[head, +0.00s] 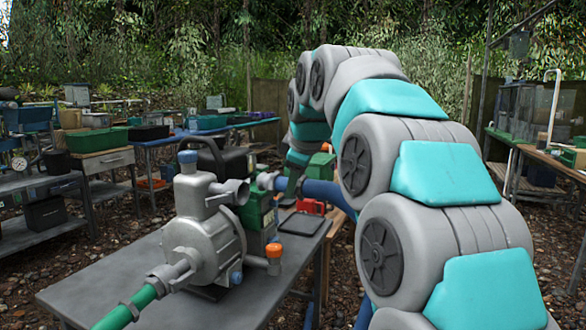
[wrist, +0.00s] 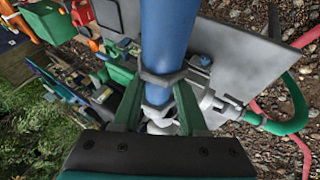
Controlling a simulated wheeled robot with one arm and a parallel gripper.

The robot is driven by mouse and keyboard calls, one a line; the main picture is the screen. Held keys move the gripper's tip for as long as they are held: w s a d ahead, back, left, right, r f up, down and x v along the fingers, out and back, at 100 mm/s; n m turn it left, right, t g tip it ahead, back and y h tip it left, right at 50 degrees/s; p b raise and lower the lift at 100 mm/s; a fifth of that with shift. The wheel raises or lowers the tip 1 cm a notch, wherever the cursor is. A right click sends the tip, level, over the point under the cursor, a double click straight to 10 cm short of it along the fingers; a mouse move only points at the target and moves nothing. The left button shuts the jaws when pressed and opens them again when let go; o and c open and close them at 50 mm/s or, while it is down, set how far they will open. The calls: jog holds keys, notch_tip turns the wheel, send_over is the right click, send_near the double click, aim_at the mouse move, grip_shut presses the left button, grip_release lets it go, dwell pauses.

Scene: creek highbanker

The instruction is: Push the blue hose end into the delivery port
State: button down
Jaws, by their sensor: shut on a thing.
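The grey metal pump (head: 205,240) stands on the table. Its delivery port (head: 235,190) is a short stub on the upper right side with an open mouth facing right. The blue hose (head: 325,193) comes in from the right, with a grey collar and end fitting (head: 268,181) pointing at the port. A small gap seems to show between them; depth is hard to judge. My gripper (head: 290,187) is shut on the hose by its end. In the wrist view its green fingers (wrist: 160,108) flank the blue hose (wrist: 170,35) at the grey collar (wrist: 161,79). The hose tip's contact is partly hidden there.
A green hose (head: 135,305) joins the pump's front left. An orange-capped outlet (head: 273,256) sticks out low on the pump's right. A green engine (head: 258,220) and a red part (head: 310,207) stand close behind. The table's (head: 110,285) front left is mostly clear.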

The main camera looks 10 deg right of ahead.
aim_at(264, 186)
jog(key=shift+s+d+r, duration=0.1)
jog(key=shift+d+r, duration=0.15)
jog(key=shift+r, duration=0.45)
jog(key=shift+w+a+f+b, duration=0.15)
jog(key=shift+a+f+b, duration=0.1)
jog(key=shift+f+b, duration=0.4)
jog(key=shift+w+a+f+b, duration=0.2)
jog(key=shift+a+f+b, duration=0.1)
jog(key=shift+f, duration=0.7)
jog(key=shift+w+a+f+b, duration=0.2)
jog(key=shift+f+b, duration=0.3)
jog(key=shift+f, duration=0.3)
jog(key=shift+w+a+p, duration=0.3)
jog(key=shift+w+a, duration=0.25)
jog(key=shift+a, duration=0.25)
jog(key=shift+w+a+p, duration=0.45)
jog(key=shift+w+a, duration=0.25)
jog(key=shift+a, duration=0.3)
jog(key=shift+w+a+p, duration=0.45)
jog(key=shift+w+a, duration=0.25)
jog(key=shift+a, duration=0.25)
dwell(0.5)
jog(key=shift+c, duration=1.8)
grip_release()
jog(key=shift+s, duration=0.1)
jog(key=shift+b+v, duration=0.3)
jog(key=shift+v, duration=3.55)
